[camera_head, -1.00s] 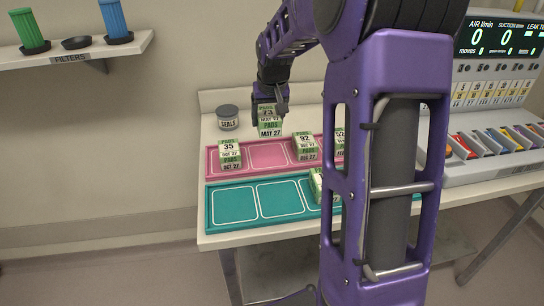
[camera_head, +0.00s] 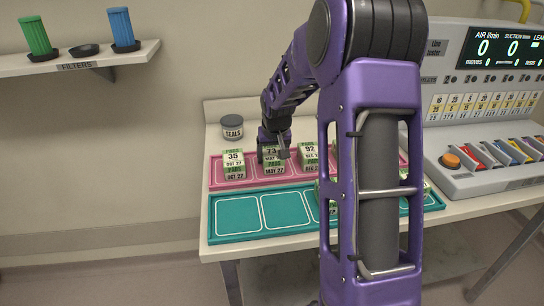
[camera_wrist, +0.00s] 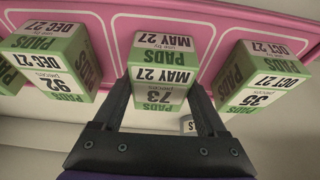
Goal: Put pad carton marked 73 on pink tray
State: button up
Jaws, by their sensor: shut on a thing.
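The pad carton marked 73 (camera_head: 273,168) is white and green and reads MAY 27. It is upright at the pink tray (camera_head: 258,178), between the cartons marked 35 (camera_head: 234,166) and 92 (camera_head: 309,155). My gripper (camera_wrist: 155,106) is shut on carton 73 (camera_wrist: 160,75), with one finger on each side. In the wrist view the carton is over a pink compartment between its neighbours. I cannot tell whether its base touches the tray. My arm hides the right part of the tray in the head view.
A teal tray (camera_head: 240,217) lies in front of the pink tray, with a carton partly behind my arm. A jar marked SEALS (camera_head: 232,127) stands behind on the table. A tester machine (camera_head: 480,110) stands at the right. A filter shelf (camera_head: 80,60) hangs at the left.

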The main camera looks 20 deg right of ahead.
jog(key=shift+f, duration=0.2)
jog(key=o, duration=1.5)
jog(key=shift+r, duration=0.15)
jog(key=shift+r, duration=0.25)
jog(key=d+p+v, duration=0.1)
jog(key=v, duration=1)
jog(key=shift+s+a+r, duration=0.2)
jog(key=shift+a+r, duration=0.1)
jog(key=shift+a, duration=0.2)
